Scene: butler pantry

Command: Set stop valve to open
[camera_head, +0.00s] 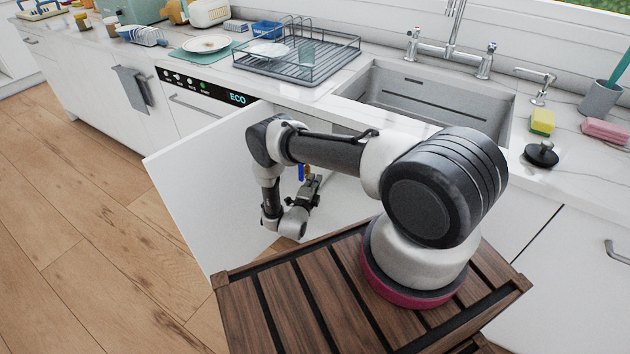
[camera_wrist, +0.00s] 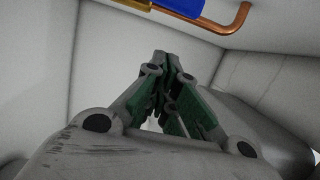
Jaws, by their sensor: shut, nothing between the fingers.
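The stop valve shows at the top edge of the wrist view as a blue part (camera_wrist: 196,8), with a brass-coloured piece (camera_wrist: 133,4) at its left and a bent copper pipe (camera_wrist: 234,22) at its right. The view's top edge cuts it off. In the head view a small blue piece of the valve (camera_head: 301,172) shows inside the open sink cabinet, just beside my gripper (camera_head: 315,182). My gripper also shows in the wrist view (camera_wrist: 164,60); its fingers are together and empty, below the blue part in the picture, with no contact visible.
The white cabinet door (camera_head: 205,180) stands open left of my arm. The grey sink (camera_head: 425,105) and countertop lie above the cabinet. Pale cabinet walls (camera_wrist: 270,85) enclose my gripper. A dish rack (camera_head: 300,60) stands left of the sink.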

